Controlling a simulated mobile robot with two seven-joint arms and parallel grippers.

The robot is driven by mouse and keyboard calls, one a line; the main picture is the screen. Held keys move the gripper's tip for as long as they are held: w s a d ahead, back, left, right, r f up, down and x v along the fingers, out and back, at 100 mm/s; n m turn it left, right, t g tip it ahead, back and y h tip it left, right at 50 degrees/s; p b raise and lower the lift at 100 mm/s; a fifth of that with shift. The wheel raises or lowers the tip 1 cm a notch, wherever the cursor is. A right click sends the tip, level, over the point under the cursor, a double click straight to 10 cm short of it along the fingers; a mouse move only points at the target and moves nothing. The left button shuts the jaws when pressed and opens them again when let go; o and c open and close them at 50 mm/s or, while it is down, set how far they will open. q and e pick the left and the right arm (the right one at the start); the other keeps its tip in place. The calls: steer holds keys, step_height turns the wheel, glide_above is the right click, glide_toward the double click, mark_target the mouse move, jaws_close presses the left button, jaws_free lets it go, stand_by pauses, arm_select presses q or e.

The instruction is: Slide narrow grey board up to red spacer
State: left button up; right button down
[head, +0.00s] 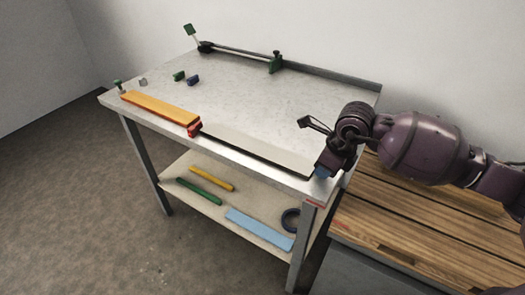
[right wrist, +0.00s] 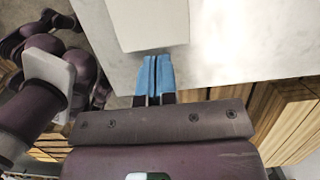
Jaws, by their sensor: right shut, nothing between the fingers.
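The narrow grey board (head: 252,143) lies flat along the front edge of the workbench, with a dark front side. Its left end is at or very close to the red spacer (head: 194,129); I cannot tell whether they touch. The spacer sits at the right end of an orange board (head: 160,108). My right gripper (head: 321,172) is at the grey board's right end, shut and empty. In the right wrist view, its blue fingertips (right wrist: 154,60) are together against or just short of the board's end (right wrist: 150,25). My left gripper is out of view.
The workbench top (head: 270,100) is mostly clear behind the boards. A rail with a green stop (head: 275,62) runs along the back. A slatted wooden surface (head: 430,235) stands at right.

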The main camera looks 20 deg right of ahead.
mark_target(307, 167)
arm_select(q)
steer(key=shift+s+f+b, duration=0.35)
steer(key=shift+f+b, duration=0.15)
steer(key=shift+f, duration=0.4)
arm_select(e)
steer(key=shift+w+a, duration=1.35)
steer(key=shift+w, duration=0.2)
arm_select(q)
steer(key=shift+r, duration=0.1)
arm_select(e)
steer(key=shift+s+d+p, duration=0.35)
steer(key=shift+s+d, duration=0.35)
steer(key=shift+s, duration=0.1)
steer(key=shift+r+p, duration=1.5)
steer(key=shift+r, duration=1.6)
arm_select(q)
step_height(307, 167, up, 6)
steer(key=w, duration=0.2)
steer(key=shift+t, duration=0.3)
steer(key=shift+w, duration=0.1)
arm_select(e)
steer(key=shift+f, duration=0.1)
